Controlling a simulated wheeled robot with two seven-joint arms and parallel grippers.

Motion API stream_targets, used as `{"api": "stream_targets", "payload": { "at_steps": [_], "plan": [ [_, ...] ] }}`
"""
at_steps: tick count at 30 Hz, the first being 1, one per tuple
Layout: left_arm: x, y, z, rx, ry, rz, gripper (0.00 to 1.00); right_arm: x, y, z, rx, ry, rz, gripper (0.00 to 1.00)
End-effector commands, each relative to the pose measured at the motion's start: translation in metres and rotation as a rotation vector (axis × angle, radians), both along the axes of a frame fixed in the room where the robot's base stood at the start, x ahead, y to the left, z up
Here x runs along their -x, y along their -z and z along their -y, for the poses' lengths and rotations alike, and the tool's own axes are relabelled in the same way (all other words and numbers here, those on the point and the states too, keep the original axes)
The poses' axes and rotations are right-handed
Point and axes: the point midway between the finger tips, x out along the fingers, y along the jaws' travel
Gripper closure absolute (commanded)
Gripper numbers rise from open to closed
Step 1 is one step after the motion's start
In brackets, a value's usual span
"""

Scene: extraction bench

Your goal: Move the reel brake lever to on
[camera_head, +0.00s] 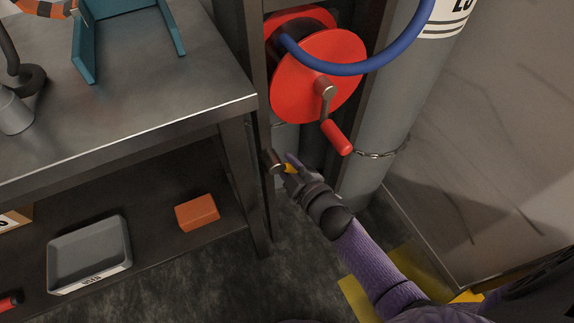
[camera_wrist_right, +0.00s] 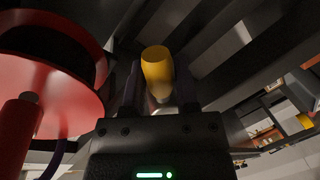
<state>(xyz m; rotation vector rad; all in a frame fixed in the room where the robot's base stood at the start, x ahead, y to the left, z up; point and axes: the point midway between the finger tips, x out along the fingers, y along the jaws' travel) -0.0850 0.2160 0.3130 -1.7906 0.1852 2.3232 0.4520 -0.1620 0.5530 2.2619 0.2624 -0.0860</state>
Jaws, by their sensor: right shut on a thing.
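The red hose reel (camera_head: 312,88) with its blue hose stands at the top centre in the head view. Below it, beside the bench leg, is the reel brake lever (camera_head: 290,168), of which a small yellow part shows at my right gripper (camera_head: 289,167). In the right wrist view the lever's yellow grip (camera_wrist_right: 157,68) stands between the two dark fingers of the right gripper (camera_wrist_right: 158,88), which is shut on it. The fingers hide part of the lever in the head view. My left gripper is in neither view.
The reel's crank with a red handle (camera_head: 336,137) hangs just above my right gripper. A grey cylinder (camera_head: 385,130) with a chain stands to the right. The metal bench (camera_head: 150,105) is at left, with a grey tray (camera_head: 128,250) and an orange block (camera_head: 197,212) on its lower shelf.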

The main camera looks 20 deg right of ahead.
Motion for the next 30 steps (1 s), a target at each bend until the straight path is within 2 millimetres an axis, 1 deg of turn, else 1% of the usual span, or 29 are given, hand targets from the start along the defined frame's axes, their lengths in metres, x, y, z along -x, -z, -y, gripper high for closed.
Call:
{"api": "stream_targets", "payload": {
  "at_steps": [9, 16, 17, 18, 20, 21, 30],
  "plan": [
    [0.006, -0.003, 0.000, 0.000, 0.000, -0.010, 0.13, 0.000, -0.001, 0.001, 0.025, 0.002, 0.001, 1.00],
    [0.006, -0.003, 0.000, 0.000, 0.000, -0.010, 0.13, 0.000, -0.001, 0.002, 0.025, 0.002, 0.001, 1.00],
    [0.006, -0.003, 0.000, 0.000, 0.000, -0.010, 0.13, 0.000, -0.001, 0.002, 0.025, 0.002, 0.001, 0.58],
    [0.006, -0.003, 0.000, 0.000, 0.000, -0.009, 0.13, 0.000, -0.001, 0.001, 0.025, 0.002, 0.001, 0.49],
    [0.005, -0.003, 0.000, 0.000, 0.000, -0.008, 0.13, 0.000, -0.001, 0.001, 0.024, 0.001, 0.001, 0.37],
    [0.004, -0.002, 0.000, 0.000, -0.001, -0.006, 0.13, 0.000, -0.001, 0.001, 0.024, 0.001, 0.001, 0.28],
    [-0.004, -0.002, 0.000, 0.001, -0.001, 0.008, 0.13, 0.002, -0.002, 0.001, 0.022, 0.000, 0.002, 0.28]
  ]
}}
